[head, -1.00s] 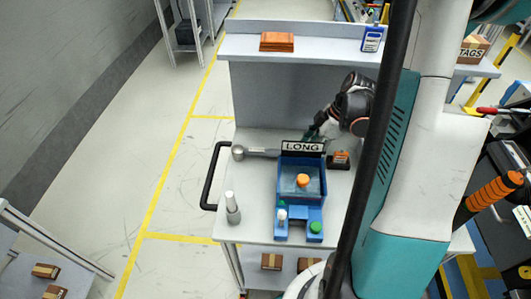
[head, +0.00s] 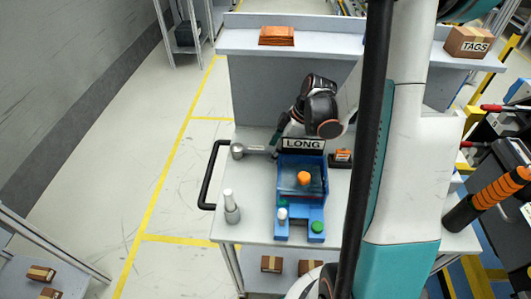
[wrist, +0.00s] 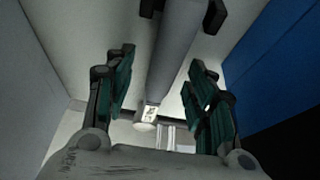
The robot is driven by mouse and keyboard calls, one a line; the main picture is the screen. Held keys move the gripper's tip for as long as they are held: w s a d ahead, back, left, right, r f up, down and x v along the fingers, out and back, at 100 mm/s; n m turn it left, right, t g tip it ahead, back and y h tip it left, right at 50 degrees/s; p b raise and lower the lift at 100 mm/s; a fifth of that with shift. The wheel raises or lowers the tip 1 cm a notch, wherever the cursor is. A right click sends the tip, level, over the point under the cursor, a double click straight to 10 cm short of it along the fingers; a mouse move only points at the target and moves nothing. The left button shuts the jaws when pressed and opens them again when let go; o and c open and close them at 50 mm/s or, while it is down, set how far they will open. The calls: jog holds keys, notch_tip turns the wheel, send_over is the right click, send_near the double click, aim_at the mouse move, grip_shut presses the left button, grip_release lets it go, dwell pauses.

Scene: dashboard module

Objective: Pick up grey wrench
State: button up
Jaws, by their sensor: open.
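The grey wrench (head: 238,151) lies on the grey worktop, behind and left of the blue module. Its round head shows at the left in the head view, while its right part is covered by my gripper and the LONG sign. My gripper (head: 278,140) is over the handle, close to the sign. In the wrist view, my gripper (wrist: 162,92) is open, with one green-padded finger on each side of a grey bar that looks like the wrench handle (wrist: 174,52). I cannot tell whether either finger touches it.
The blue module (head: 302,190) with the LONG sign (head: 303,143) stands just in front of my gripper. An orange-and-black item (head: 341,157) is to its right. A grey-white bottle (head: 231,207) stands at front left. A black handle rail (head: 208,177) edges the worktop's left side.

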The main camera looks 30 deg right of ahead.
grip_shut()
jog(key=shift+r, duration=0.2)
